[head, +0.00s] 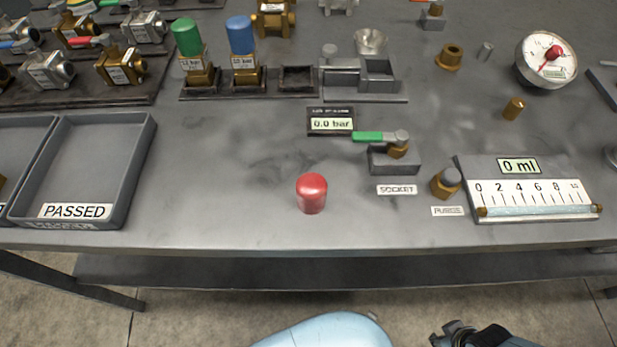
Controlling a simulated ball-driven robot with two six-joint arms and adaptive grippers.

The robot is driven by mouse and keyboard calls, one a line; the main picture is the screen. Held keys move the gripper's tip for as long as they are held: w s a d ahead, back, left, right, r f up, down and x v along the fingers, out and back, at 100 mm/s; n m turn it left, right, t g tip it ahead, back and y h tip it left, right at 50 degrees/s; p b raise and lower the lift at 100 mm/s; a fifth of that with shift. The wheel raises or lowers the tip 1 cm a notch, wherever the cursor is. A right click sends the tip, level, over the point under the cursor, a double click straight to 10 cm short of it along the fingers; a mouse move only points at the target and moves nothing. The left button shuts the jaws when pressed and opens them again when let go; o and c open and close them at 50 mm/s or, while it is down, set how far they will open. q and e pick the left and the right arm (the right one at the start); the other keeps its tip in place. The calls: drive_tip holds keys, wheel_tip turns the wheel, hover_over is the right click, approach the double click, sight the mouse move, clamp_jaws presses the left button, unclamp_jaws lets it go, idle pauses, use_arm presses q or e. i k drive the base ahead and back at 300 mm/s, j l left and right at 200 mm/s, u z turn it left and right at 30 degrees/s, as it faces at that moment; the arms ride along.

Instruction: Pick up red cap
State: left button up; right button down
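The red cap (312,194) stands upright on the grey workbench (230,200), near the middle of its front edge. It is a short cylinder with a rounded top, and nothing touches it. Part of my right gripper (452,335) shows at the bottom edge, below and to the right of the cap, in front of the bench and well apart from it. Its fingers are cut off or too small to read. My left gripper is not in view.
A grey PASSED tray (142,165) is at the left. A socket block with a green-handled valve (397,150) stands right of the cap, with a brass plug (446,183) and a 0 ml scale (530,190) farther right. Green-capped (187,38) and blue-capped (241,36) fittings stand behind. Bench around the cap is clear.

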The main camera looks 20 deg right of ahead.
sight(311, 188)
drive_tip(key=z, duration=0.7)
drive_tip(key=j+z, duration=0.4)
drive_tip(key=k+j+z, duration=0.15)
drive_tip(key=j+z, duration=0.2)
drive_tip(key=k+j+z, duration=0.1)
drive_tip(key=j+z, duration=0.3)
drive_tip(key=l, duration=0.1)
